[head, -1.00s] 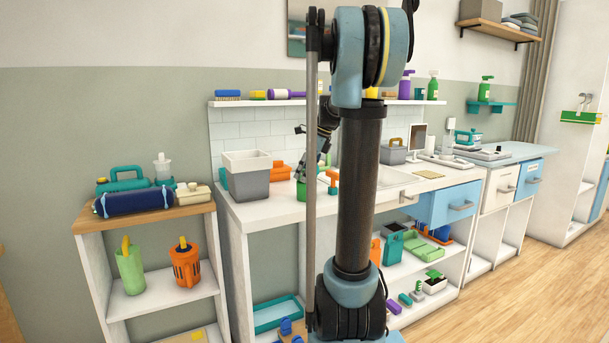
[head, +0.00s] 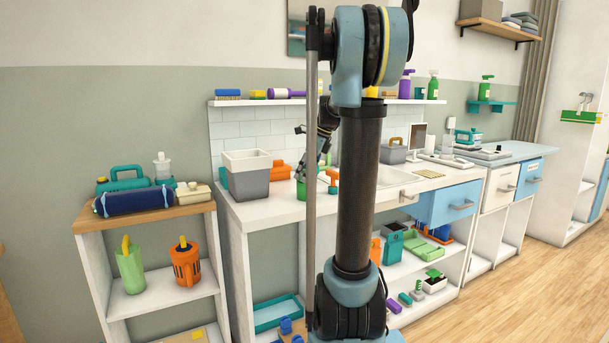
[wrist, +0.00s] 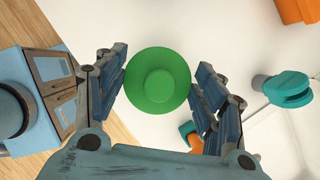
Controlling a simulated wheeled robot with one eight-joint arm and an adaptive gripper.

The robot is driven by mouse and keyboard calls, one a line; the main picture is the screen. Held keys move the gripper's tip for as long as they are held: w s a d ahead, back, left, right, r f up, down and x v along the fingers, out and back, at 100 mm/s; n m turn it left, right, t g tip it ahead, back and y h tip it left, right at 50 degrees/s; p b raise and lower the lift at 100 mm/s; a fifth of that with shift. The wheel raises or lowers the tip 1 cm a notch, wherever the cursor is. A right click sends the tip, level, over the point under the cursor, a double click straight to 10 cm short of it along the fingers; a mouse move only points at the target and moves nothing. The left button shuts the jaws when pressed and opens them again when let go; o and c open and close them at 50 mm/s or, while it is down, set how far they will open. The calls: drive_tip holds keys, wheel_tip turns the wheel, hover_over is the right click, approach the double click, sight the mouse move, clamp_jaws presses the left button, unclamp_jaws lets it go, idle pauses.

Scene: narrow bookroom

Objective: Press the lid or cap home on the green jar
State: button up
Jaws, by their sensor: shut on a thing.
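The green jar (head: 301,189) stands on the white counter, near its left end, partly hidden by my gripper and the grey pole. In the wrist view, a round green lid (wrist: 158,82) with a raised knob faces the camera and hides whatever is directly below it. My gripper (wrist: 158,98) has its two fingers on opposite sides of this lid and is shut on it. In the head view my gripper (head: 302,176) is tilted, pointing down at the jar. Whether the lid is seated on the jar cannot be seen.
A grey bin (head: 247,180) stands left of the jar. An orange-topped tool (head: 333,180) stands close to its right. A sink (head: 393,178) lies further right. A teal object (wrist: 288,88) lies right of the gripper in the wrist view.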

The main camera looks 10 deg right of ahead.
idle(0.4)
drive_tip(key=o, duration=1)
drive_tip(key=shift+o, duration=0.2)
drive_tip(key=o, duration=0.3)
drive_tip(key=shift+r, duration=0.1)
drive_tip(key=shift+r, duration=3.4)
drive_tip(key=shift+c, duration=0.5)
